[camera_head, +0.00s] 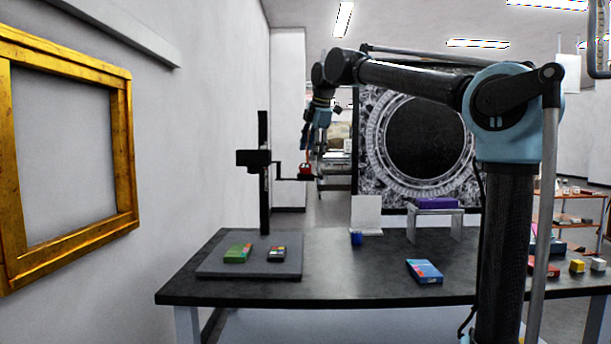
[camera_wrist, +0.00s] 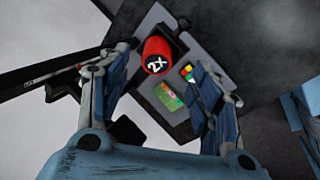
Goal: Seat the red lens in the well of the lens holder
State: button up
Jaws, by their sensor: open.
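The red lens (camera_head: 305,170), marked 2X on its top, sits at the dark lens holder (camera_head: 291,178) on the stand's side arm. In the wrist view the red lens (camera_wrist: 157,55) stands within the holder's dark frame (camera_wrist: 176,49) and looks about upright. I cannot tell how deep it sits, because it hides the well. My gripper (camera_head: 308,145) is just above the lens, pointing down. In the wrist view its fingers (camera_wrist: 157,62) are spread to either side of the lens, with gaps showing.
The stand's black column (camera_head: 264,200) rises from a grey base (camera_head: 225,268) close left of my gripper. A green card (camera_head: 238,253) and a small dark box (camera_head: 277,254) lie on the base. A blue cup (camera_head: 356,239) and a blue box (camera_head: 424,271) stand on the black table (camera_head: 340,285).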

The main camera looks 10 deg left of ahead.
aim_at(306, 165)
jog(key=shift+a+x, duration=0.15)
jog(key=shift+x, duration=1.25)
jog(key=shift+a+x, duration=0.2)
jog(key=shift+x, duration=1.15)
jog(key=shift+s, duration=0.15)
jog(key=c, duration=1.3)
jog(key=shift+o, duration=0.2)
jog(key=shift+r, duration=0.15)
